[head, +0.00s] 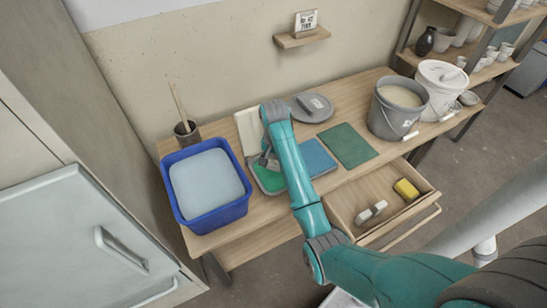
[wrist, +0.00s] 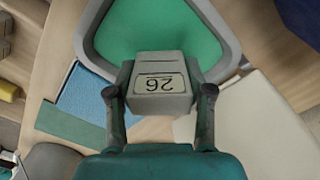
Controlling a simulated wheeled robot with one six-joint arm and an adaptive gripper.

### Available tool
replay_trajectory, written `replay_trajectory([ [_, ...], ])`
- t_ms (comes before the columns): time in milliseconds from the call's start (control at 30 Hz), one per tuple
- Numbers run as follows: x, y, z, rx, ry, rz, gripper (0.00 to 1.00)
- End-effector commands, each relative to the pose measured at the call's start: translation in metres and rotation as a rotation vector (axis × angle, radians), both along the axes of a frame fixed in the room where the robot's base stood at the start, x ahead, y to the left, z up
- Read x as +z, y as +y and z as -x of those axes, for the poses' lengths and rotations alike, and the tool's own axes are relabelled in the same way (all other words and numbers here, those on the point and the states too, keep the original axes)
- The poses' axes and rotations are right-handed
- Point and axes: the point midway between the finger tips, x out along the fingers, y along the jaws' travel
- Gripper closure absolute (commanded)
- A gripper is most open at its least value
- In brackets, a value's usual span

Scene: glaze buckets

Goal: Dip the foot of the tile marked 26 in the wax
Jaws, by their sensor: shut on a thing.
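My gripper (wrist: 165,92) is shut on a grey tile marked 26 (wrist: 158,82), gripped by its two sides. The number reads upside down in the wrist view. The tile's far end overlaps a green surface, likely the wax (wrist: 155,30), in a grey rounded tray (wrist: 215,20). I cannot tell whether the tile touches the green. In the head view the tray (head: 277,192) with its green fill (head: 268,180) sits beside the blue tub, and my arm covers part of it. The tile is mostly hidden there by my gripper (head: 265,160).
A blue tub (head: 222,212) of pale liquid stands left of the tray. A pale board (head: 248,127) lies behind it. A blue mat (head: 318,157) and a green mat (head: 348,145) lie to the right, then a grey bucket (head: 388,122) and a white bucket (head: 437,92). An open drawer (head: 375,200) juts out in front.

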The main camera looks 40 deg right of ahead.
Motion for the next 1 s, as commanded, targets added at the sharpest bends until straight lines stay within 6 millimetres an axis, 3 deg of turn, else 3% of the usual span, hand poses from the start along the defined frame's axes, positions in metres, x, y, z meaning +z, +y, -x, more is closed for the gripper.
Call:
replay_trajectory([
  [267,-0.014,0.0,0.0,0.0,0.0,0.0,0.89],
  [1000,-0.023,0.0,0.0,0.0,0.0,0.0,0.89],
])
